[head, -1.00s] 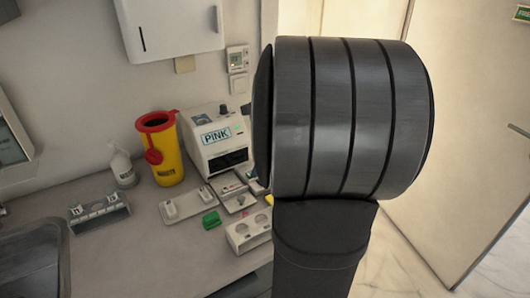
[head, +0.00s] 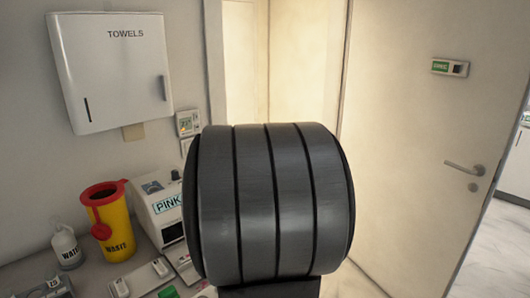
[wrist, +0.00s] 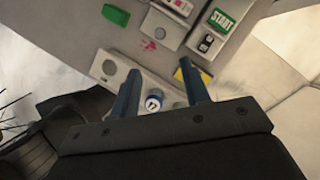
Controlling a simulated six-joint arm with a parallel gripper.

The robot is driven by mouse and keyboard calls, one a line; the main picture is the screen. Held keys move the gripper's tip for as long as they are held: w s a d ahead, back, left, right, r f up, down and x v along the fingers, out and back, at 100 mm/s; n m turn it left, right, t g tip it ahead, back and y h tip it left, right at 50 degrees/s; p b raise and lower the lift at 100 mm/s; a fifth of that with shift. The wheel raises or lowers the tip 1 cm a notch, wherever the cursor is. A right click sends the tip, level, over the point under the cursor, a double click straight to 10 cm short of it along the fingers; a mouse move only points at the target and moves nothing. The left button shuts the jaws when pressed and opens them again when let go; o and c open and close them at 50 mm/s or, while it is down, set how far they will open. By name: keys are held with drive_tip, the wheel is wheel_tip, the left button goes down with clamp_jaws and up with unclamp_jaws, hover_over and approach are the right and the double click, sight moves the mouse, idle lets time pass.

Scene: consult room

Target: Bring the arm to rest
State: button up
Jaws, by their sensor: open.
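My arm's dark ribbed joint (head: 270,205) fills the lower middle of the head view and hides part of the counter behind it. My gripper (wrist: 160,88) shows in the wrist view, with its two blue fingers apart and nothing visibly held between them. Below or beyond the fingers is a pale holder (wrist: 112,70) with round holes. A small vial with a blue-rimmed cap (wrist: 154,103) marked 17 shows between the fingers; it appears to sit in the holder.
A green block (wrist: 116,15), a yellow item (wrist: 190,72) and a START-labelled device (wrist: 221,20) lie nearby. In the head view, a yellow bin (head: 111,225), a white bottle (head: 67,248) and the PINK machine (head: 160,205) stand left. A door (head: 425,140) is at right.

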drive_tip(key=x, duration=1.4)
drive_tip(key=shift+a, duration=0.15)
drive_tip(key=shift+r, duration=0.1)
drive_tip(key=v, duration=1.6)
drive_tip(key=shift+d, duration=0.25)
drive_tip(key=shift+r, duration=0.15)
